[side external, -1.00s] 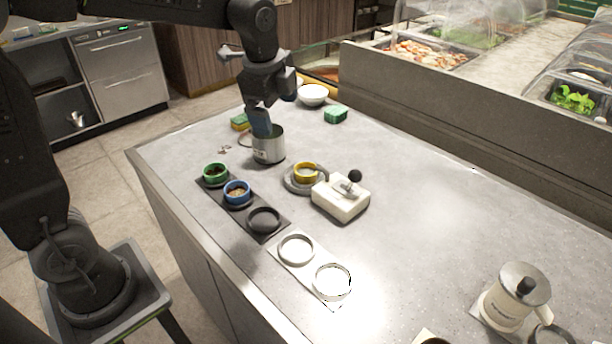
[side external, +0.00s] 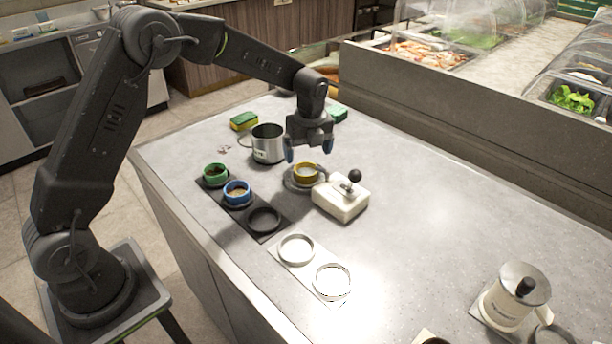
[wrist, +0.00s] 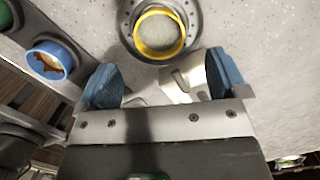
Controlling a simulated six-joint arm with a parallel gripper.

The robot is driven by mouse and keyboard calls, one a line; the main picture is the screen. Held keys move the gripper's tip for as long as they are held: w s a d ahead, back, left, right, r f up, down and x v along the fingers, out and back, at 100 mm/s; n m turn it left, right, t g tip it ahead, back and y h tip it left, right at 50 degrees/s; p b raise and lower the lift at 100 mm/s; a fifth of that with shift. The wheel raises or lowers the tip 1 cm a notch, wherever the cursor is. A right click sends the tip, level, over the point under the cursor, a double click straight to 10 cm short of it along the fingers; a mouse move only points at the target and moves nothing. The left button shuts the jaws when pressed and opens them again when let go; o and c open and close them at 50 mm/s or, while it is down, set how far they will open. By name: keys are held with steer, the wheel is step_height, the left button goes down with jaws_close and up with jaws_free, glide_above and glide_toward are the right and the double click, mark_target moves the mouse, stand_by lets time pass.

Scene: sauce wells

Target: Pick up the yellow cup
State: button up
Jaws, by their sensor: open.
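The yellow cup (side external: 305,173) stands upright on a round grey base on the counter, left of the white block with a black knob. In the wrist view the yellow cup (wrist: 159,33) shows its yellow rim and pale contents, just beyond my fingertips. My gripper (side external: 309,152) is above the cup in the side view, with its blue-tipped fingers spread apart. In the wrist view my gripper (wrist: 164,80) is open and empty, and the cup is not between the fingers.
The white block (side external: 341,198) stands close to the cup's right. A metal mug (side external: 268,144) stands behind left. Green (side external: 215,173) and blue (side external: 237,191) cups sit in a dark tray (side external: 284,224) with an empty ring. A white tray (side external: 317,267) is in front. The right counter is mostly clear.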

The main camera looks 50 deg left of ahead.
mark_target(307, 163)
steer(key=shift+w+a+f, duration=0.1)
steer(key=shift+a+f, duration=0.1)
steer(key=shift+f, duration=1.35)
steer(key=shift+a+f, duration=0.2)
steer(key=shift+f, duration=1.3)
steer(key=c, duration=1.1)
steer(key=shift+o, duration=0.2)
steer(key=shift+r, duration=0.15)
steer(key=shift+r, duration=0.65)
step_height(307, 163, up, 3)
steer(key=shift+f, duration=0.2)
steer(key=s+a+r, duration=0.6)
steer(key=a+r, duration=0.1)
steer(key=a, duration=0.3)
